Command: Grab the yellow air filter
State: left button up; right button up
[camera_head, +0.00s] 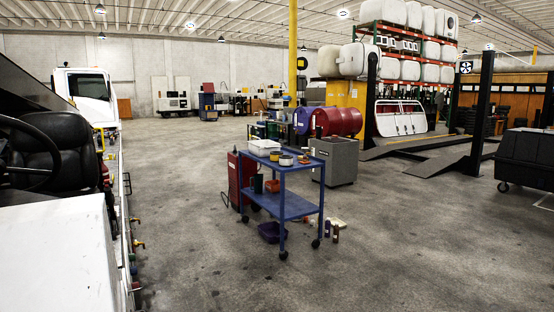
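A blue two-shelf cart (290,207) on wheels stands near the middle of the floor. On its top shelf is a small round yellowish item (286,160), which may be the yellow air filter; it is too small to tell. A white bin (264,147) and other small items lie beside it. A small pale yellowish item (340,223) lies on the floor right of the cart; I cannot tell what it is. Neither of my grippers shows.
The belt loader (60,250), with black seat and steering wheel, fills the left side. A red cabinet (242,178) and grey bin (341,160) stand beside the cart. A purple tub (270,232) and small bottles are on the floor.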

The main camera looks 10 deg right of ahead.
aim_at(275, 155)
jog(key=i+l+z, duration=0.35)
jog(key=i, duration=1.1)
jog(key=i+l+z, duration=0.1)
jog(key=i+z, duration=0.2)
jog(key=i, duration=2)
jog(key=i+l+u, duration=0.15)
jog(key=i, duration=0.7)
